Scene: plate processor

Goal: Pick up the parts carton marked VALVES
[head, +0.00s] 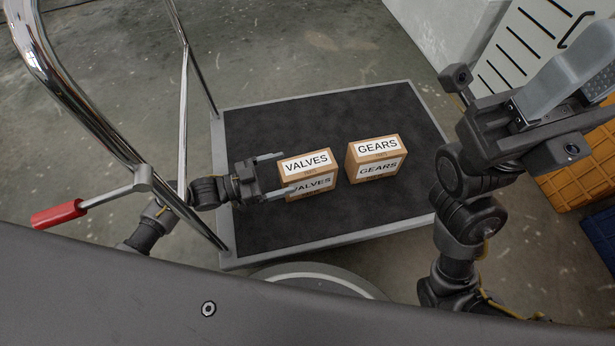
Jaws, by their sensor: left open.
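The brown VALVES carton (308,175) stands on the dark cart deck, with white labels on its top and front. My left gripper (275,175) comes from the left and is open. Its fingers reach to the carton's left end, one at the far side and one at the near side near the front label. I cannot tell whether they touch it. My right arm (465,200) is at the right; its fingertips are not clearly seen.
A brown GEARS carton (375,159) stands just right of the VALVES carton, with a narrow gap. The cart (330,112) has a chrome rail (80,105) on the left and a red-gripped lever (60,214). Orange crates (570,180) and a white cabinet (520,45) are on the right.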

